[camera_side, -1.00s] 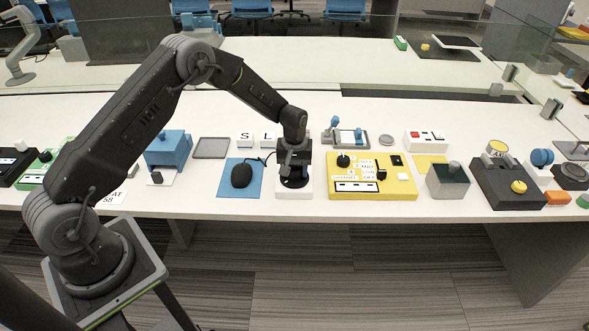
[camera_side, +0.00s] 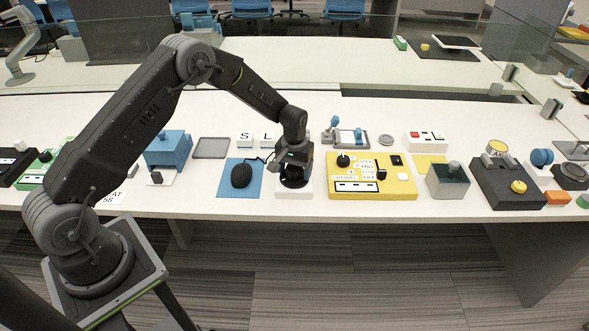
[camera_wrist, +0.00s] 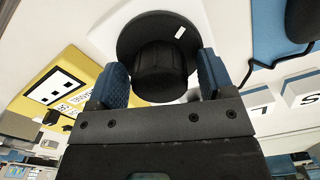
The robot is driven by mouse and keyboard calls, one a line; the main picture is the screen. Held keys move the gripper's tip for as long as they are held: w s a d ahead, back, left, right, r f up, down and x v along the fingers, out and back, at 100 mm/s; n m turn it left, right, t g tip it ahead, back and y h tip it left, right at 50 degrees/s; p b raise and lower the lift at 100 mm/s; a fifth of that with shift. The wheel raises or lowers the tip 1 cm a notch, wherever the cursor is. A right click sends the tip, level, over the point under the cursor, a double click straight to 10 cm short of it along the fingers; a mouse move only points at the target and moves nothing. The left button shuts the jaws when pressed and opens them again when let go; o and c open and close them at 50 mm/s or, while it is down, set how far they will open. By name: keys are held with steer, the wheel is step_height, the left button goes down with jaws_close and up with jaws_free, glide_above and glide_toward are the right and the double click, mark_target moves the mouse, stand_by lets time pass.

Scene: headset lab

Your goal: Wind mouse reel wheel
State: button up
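The reel wheel (camera_wrist: 160,70) is a round black disc with a raised black knob in its middle and a small white mark near its rim. It sits on a white base (camera_side: 294,193), between the mouse and the yellow panel. In the wrist view my gripper's (camera_wrist: 165,75) two blue fingers stand one on each side of the knob. I cannot tell whether they touch it. In the side view my gripper (camera_side: 293,172) is low over the wheel and hides part of it. The black mouse (camera_side: 241,176) lies on a blue mat (camera_side: 228,187) to the left, its cable running towards the wheel.
A yellow panel (camera_side: 400,188) with knobs and switches is close on the right. White letter tiles S (camera_side: 244,140) and L (camera_side: 267,139) lie behind. A blue device (camera_side: 346,134) stands behind to the right. The table's front edge is just before the white base.

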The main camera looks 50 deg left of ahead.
steer(key=shift+r, duration=0.1)
step_height(320, 180, up, 14)
stand_by(0.6)
steer(key=s+d+r+m+t, duration=0.1)
steer(key=s+d+r, duration=0.1)
steer(key=s+r, duration=0.55)
steer(key=s+d+r+m+t, duration=0.1)
steer(key=s+d+r+t, duration=0.15)
steer(key=s+r, duration=0.5)
steer(key=s+d+r+m+t, duration=0.2)
steer(key=s+d+m, duration=0.1)
steer(key=s, duration=1.3)
steer(key=shift+s, duration=0.4)
